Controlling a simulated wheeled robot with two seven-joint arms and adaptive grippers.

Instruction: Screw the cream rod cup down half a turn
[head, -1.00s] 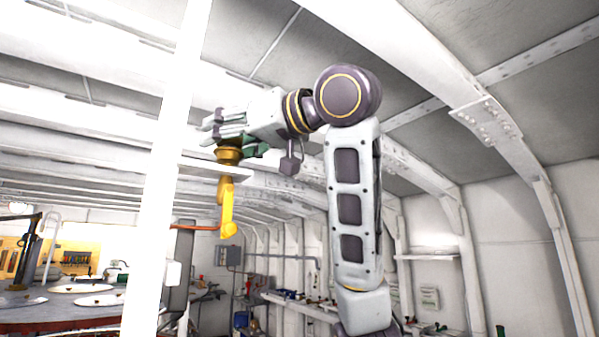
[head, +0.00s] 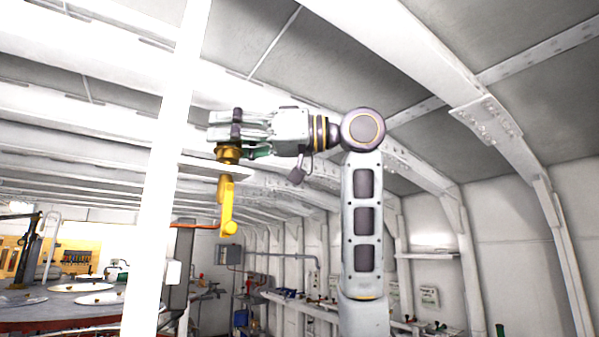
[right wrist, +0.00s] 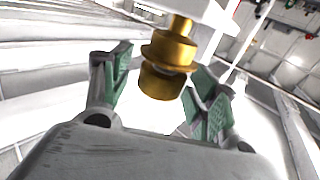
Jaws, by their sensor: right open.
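A brass-coloured stepped cup (head: 228,154) sits at a white bracket (head: 214,171), with a yellow crank-like handle (head: 227,205) hanging below it. No cup that is clearly cream shows. My right gripper (head: 222,131) reaches in from the right at the height of the brass cup. In the right wrist view, the brass cup (right wrist: 162,82) stands between the green-padded fingers of my right gripper (right wrist: 163,92), which are spread apart with gaps on both sides. My left gripper is out of view.
A white upright post (head: 165,170) stands just left of the bracket. A round-topped work table (head: 70,310) is at lower left. A bench (head: 290,300) with several small items runs along the back wall. Ribbed ceiling beams (head: 420,60) are overhead.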

